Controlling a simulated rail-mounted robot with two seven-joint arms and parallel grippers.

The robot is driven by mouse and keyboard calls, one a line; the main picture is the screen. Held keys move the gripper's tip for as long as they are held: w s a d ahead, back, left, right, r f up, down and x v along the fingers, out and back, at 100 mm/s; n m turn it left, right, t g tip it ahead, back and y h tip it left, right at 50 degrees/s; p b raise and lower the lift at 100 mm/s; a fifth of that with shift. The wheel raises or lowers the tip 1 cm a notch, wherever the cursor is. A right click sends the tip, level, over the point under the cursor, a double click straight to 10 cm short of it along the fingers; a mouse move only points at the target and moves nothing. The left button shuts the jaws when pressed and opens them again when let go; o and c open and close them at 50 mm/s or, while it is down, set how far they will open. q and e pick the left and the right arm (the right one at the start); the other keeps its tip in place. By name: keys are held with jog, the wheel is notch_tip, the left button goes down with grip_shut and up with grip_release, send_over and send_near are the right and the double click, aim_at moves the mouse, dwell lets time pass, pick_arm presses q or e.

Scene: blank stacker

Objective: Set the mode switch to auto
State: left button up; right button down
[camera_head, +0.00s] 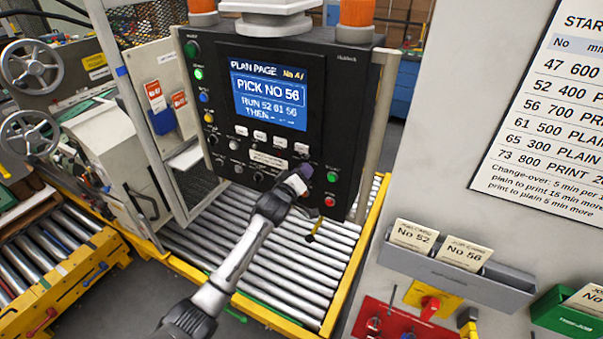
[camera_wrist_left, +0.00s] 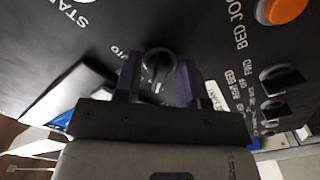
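The dark mode switch knob (camera_wrist_left: 158,64) sits on the black control panel in the left wrist view, with a partly covered label that seems to end in "UTO" at its left. My left gripper (camera_wrist_left: 157,82) is at the knob, one finger on each side, apart from each other. I cannot tell whether the fingers touch the knob. In the head view my left gripper (camera_head: 303,176) is at the lower right of the control panel (camera_head: 341,100) and hides the switch there. The pointer's setting is not clear. My right gripper is not in view.
The panel's screen (camera_head: 269,95) reads "PICK NO 56". An orange button (camera_wrist_left: 283,10) is close by at the right in the left wrist view. Below the panel is a roller conveyor (camera_head: 285,275). A card holder (camera_head: 455,277) is on the wall at right.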

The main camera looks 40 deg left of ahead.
pick_arm(q)
jog(key=shift+c, duration=0.5)
jog(key=c, duration=0.5)
jog(key=m+p, duration=0.4)
jog(key=m, duration=1.3)
jog(key=shift+a+m, duration=0.1)
jog(key=shift+m, duration=0.3)
jog(key=shift+p, duration=0.3)
